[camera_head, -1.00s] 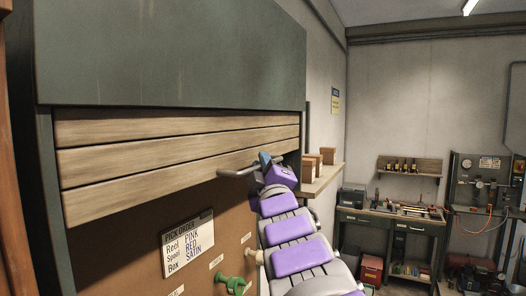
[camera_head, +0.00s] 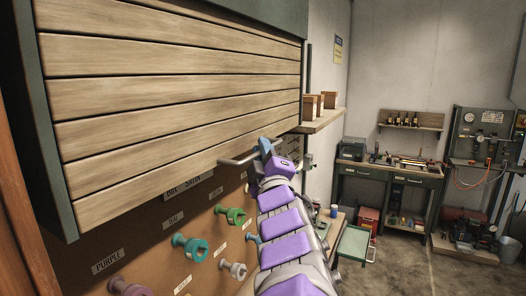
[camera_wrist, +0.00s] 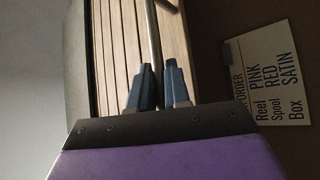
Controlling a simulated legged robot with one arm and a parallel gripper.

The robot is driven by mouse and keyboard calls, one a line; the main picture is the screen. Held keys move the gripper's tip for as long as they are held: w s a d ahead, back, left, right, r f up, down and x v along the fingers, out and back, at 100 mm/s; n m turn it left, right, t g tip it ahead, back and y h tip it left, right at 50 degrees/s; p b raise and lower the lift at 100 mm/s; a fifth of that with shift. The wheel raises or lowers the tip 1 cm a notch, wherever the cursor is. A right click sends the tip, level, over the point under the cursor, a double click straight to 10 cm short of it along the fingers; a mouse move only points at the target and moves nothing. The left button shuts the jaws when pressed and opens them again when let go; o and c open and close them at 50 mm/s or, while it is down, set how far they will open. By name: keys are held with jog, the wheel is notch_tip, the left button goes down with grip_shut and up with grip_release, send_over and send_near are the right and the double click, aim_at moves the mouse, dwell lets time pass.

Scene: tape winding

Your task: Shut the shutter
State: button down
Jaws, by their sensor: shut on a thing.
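The wooden slatted shutter (camera_head: 170,95) hangs partly down from a grey-green housing in the head view, with several slats showing. Its lower edge is above the pegboard of spools. A metal bar handle (camera_head: 236,160) sticks out near the right end of its bottom slat. My gripper (camera_head: 267,150) is at the right end of this handle, with my purple arm reaching up from below. In the wrist view, the two blue-grey fingers of my gripper (camera_wrist: 159,88) stand either side of the metal handle bar (camera_wrist: 152,35), shut on it. The shutter slats (camera_wrist: 120,50) show behind.
A brown pegboard (camera_head: 140,235) below the shutter holds coloured spools, including a green one (camera_head: 232,215) and a teal one (camera_head: 190,246). A pick order card (camera_wrist: 270,75) shows in the wrist view. A shelf with wooden blocks (camera_head: 318,104) is at right. A workbench (camera_head: 390,180) stands behind.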

jog(key=shift+w+d+f, duration=0.1)
jog(key=shift+w+f, duration=0.05)
jog(key=shift+f, duration=0.45)
jog(key=c, duration=1.4)
grip_release()
jog(key=shift+o, duration=0.9)
jog(key=shift+r, duration=0.1)
jog(key=shift+r, duration=0.1)
